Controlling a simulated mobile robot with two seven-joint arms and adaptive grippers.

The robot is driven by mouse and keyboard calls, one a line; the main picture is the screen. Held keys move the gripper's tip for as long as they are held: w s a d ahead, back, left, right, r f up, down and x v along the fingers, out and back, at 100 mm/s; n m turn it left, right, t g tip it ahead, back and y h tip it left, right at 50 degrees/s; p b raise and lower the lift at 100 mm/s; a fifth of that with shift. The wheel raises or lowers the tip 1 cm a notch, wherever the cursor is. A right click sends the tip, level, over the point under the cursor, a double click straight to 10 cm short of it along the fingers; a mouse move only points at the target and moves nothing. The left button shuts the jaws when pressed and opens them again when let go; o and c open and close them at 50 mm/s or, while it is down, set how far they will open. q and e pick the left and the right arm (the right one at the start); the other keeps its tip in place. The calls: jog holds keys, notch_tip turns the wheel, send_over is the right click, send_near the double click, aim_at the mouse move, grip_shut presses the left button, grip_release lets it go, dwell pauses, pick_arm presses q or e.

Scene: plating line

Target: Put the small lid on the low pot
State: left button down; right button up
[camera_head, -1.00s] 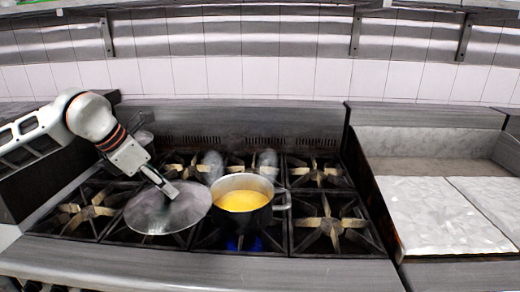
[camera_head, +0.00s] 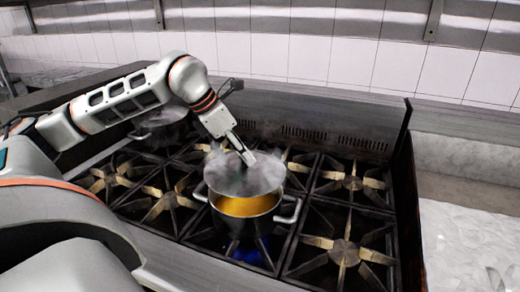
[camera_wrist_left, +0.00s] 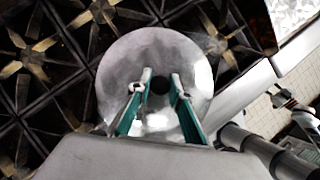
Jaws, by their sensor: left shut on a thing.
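The small lid (camera_head: 232,176) is a round, grey, shiny disc with a dark knob, seen from above in the left wrist view (camera_wrist_left: 120,75). My left gripper (camera_head: 248,160) is shut on the knob; its two green-edged fingers (camera_wrist_left: 160,88) are on either side of it. The low pot (camera_head: 250,226) is a metal pot with two side handles and orange-yellow contents, standing on a front burner. The lid is above the pot, hiding its back part from the head view. A gap at the front still shows the contents. The pot is hidden beneath the lid in the wrist view.
A blue flame (camera_head: 248,254) burns under the pot. Another pot (camera_head: 165,133) stands at the back left of the stove, with haze around it. Burner grates to the left and right (camera_head: 342,252) are empty. A pale counter (camera_head: 460,240) lies to the right.

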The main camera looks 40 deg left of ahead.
aim_at(244, 164)
pick_arm(q)
jog(key=shift+s+a+f+b, duration=0.1)
jog(key=shift+f+b, duration=0.4)
jog(key=shift+b, duration=0.15)
jog(key=shift+f+b, duration=0.7)
jog(key=shift+f, duration=0.05)
jog(key=shift+f+b, duration=1.25)
jog(key=shift+f, duration=0.35)
pick_arm(e)
jog(key=shift+w+a+f+y, duration=0.2)
jog(key=shift+a+f, duration=0.4)
jog(key=shift+f, duration=0.2)
jog(key=shift+w+a+f+y, duration=0.1)
jog(key=shift+a+f+y, duration=0.1)
jog(key=shift+a+f, duration=0.45)
jog(key=shift+d+f, duration=0.1)
jog(key=shift+w+r, duration=0.15)
jog(key=shift+r, duration=0.25)
pick_arm(q)
jog(key=shift+f, duration=0.35)
pick_arm(e)
jog(key=shift+f, duration=0.4)
